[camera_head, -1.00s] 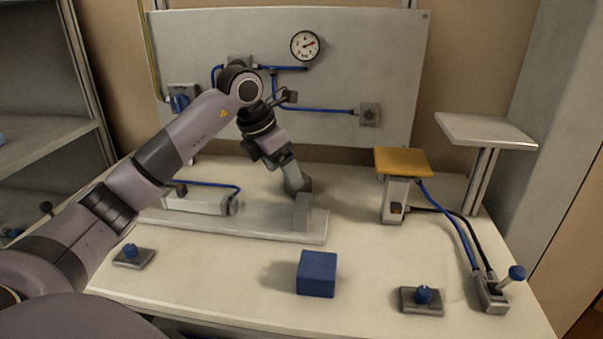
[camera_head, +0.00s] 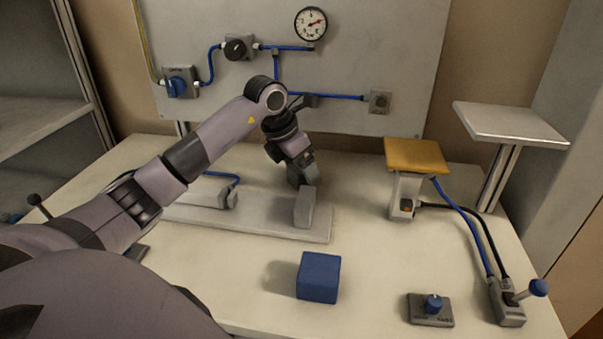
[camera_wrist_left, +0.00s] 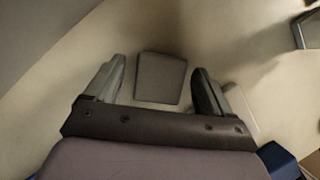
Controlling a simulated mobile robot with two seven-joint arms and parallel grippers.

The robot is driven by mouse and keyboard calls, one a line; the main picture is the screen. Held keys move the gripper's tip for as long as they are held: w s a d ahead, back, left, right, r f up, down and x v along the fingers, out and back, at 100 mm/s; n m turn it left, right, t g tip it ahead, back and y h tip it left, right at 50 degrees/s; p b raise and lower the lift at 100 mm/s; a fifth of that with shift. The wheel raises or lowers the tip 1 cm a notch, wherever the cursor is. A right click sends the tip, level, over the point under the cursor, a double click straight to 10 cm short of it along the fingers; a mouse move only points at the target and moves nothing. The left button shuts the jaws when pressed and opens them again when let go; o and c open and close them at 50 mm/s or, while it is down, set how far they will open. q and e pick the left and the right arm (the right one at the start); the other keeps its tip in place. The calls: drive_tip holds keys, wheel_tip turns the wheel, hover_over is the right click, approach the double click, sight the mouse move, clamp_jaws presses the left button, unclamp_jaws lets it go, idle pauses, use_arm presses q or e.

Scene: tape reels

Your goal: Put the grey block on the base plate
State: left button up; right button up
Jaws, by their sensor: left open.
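The grey block (camera_head: 305,209) stands upright on the right end of the long pale grey base plate (camera_head: 265,226). My left gripper (camera_head: 301,174) comes down from behind and above the block, its tips close to the block's top. In the left wrist view my left gripper (camera_wrist_left: 158,68) is open, and the grey block (camera_wrist_left: 161,79) shows between its two fingers with a gap on each side. Whether the fingers reach down around the block I cannot tell. My right gripper is not in view.
A blue cube (camera_head: 318,277) sits in front of the plate. A yellow-topped stand (camera_head: 415,155), a raised grey shelf (camera_head: 510,124), a knob box (camera_head: 431,308) and a lever box (camera_head: 508,301) with hoses are at right. A gauge panel (camera_head: 400,60) stands behind.

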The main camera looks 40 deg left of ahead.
use_arm(q)
drive_tip(key=shift+w+f, duration=0.1)
drive_tip(key=shift+f, duration=0.2)
drive_tip(key=c, duration=1.1)
drive_tip(key=shift+c, duration=0.6)
drive_tip(key=shift+r, duration=0.15)
